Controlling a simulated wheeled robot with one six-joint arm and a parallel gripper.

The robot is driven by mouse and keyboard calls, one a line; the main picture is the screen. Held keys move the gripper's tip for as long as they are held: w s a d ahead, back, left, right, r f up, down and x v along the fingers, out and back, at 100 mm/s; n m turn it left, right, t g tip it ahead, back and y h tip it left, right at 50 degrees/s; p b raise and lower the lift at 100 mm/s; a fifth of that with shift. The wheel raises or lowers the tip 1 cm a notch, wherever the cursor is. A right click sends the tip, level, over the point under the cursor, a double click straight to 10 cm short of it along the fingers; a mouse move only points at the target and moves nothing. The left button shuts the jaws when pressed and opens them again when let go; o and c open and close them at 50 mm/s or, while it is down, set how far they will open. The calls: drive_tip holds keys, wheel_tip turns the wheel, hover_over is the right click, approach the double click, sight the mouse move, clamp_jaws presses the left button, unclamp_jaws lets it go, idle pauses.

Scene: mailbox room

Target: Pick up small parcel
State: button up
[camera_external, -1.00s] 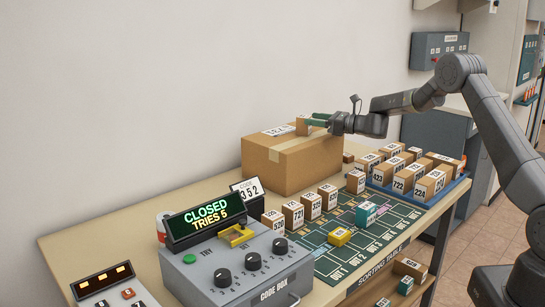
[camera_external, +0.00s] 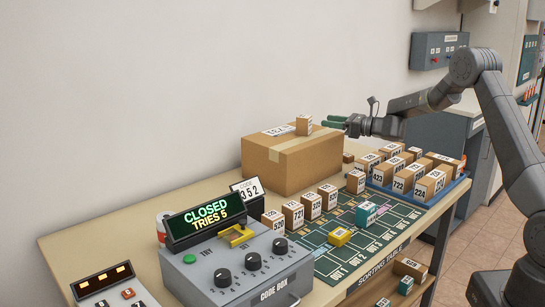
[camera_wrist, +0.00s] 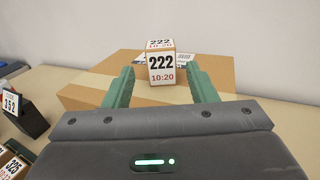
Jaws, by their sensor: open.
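A small brown parcel (camera_external: 303,125) stands upright on top of a large cardboard box (camera_external: 262,165). In the wrist view the small parcel (camera_wrist: 161,63) bears the label 222 and 10:20. My gripper (camera_external: 338,121) is open, just to the right of the small parcel and apart from it. In the wrist view its green fingers (camera_wrist: 160,85) stand either side of the parcel's image, with the parcel beyond the tips. Several other small numbered parcels (camera_external: 330,196) stand in a row on the table.
A blue tray (camera_external: 440,198) of numbered parcels stands on the table's right. A code box (camera_external: 236,275) with a CLOSED, TRIES 5 display (camera_external: 206,217) is at the front left. A 352 card (camera_external: 248,191) stands beside the large box. The wall is behind.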

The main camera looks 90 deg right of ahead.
drive_tip(key=w+a+f+n+g+y+b, duration=0.1)
drive_tip(key=w+a+f+n+y+b, duration=0.15)
drive_tip(key=w+a, duration=0.65)
drive_tip(key=w+a+f+n+y+b, duration=0.2)
drive_tip(key=w+a+b, duration=0.3)
drive_tip(key=a, duration=0.6)
drive_tip(key=m+g+h+b, duration=0.5)
drive_tip(key=m+g+h, duration=0.15)
drive_tip(key=m, duration=0.25)
hover_over(334, 192)
drive_tip(key=w, duration=0.2)
drive_tip(key=f, duration=0.3)
drive_tip(key=shift+s+d+f+t, duration=0.2)
drive_tip(key=shift+d+f+t, duration=0.05)
drive_tip(key=shift+s+r, duration=0.15)
drive_tip(key=shift+s, duration=0.1)
drive_tip(key=shift+s+h, duration=0.1)
drive_tip(key=shift+h, duration=0.2)
wheel_tip(334, 192, down, 4)
drive_tip(key=b, duration=0.3)
drive_tip(key=shift+f+b, duration=0.25)
drive_tip(key=shift+b, duration=0.15)
wheel_tip(334, 192, down, 3)
drive_tip(key=b, duration=0.2)
drive_tip(key=shift+d+f+b, duration=0.1)
drive_tip(key=shift+b, duration=0.3)
drive_tip(key=shift+w+d+f+p, duration=0.15)
drive_tip(key=shift+w+d+p, duration=0.3)
drive_tip(key=shift+w+d, duration=0.55)
